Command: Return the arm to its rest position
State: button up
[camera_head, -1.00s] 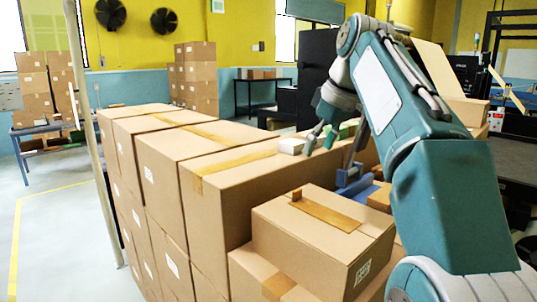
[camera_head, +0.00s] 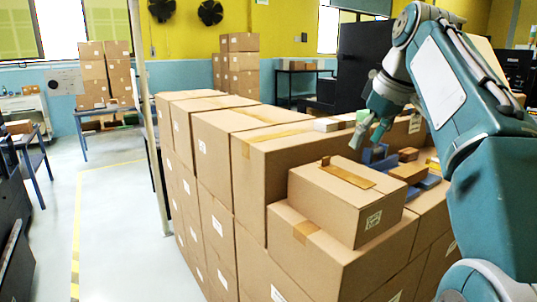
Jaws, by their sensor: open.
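My arm rises on the right side of the view, bent at a high elbow, with its wrist hanging down toward the boxes. My gripper (camera_head: 368,133) is open and empty, with its fingers pointing down. It hangs above or just beyond the stacked cartons, near a small white box (camera_head: 327,125). Whether the fingertips touch anything cannot be told. A kraft carton (camera_head: 340,205) with a tape strip on top sits in front of the gripper, on a larger carton.
A long stack of cartons (camera_head: 215,150) fills the middle. Blue pieces and small brown boxes (camera_head: 408,172) lie right of the gripper. A pale post (camera_head: 146,110) stands left of the stack. The floor (camera_head: 112,225) at left is clear. A dark cabinet (camera_head: 362,55) stands behind.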

jog(key=s+a+f+m+t+h, duration=0.1)
jog(key=s+f+m, duration=0.2)
jog(key=s+f, duration=0.8)
jog(key=s+a+f+m+t+h, duration=0.1)
jog(key=s+f+m, duration=0.2)
jog(key=s+f, duration=0.9)
notch_tip(320, 180, down, 5)
jog(key=shift+a+f+m, duration=0.1)
jog(key=shift+a+m, duration=0.2)
jog(key=shift+m, duration=0.1)
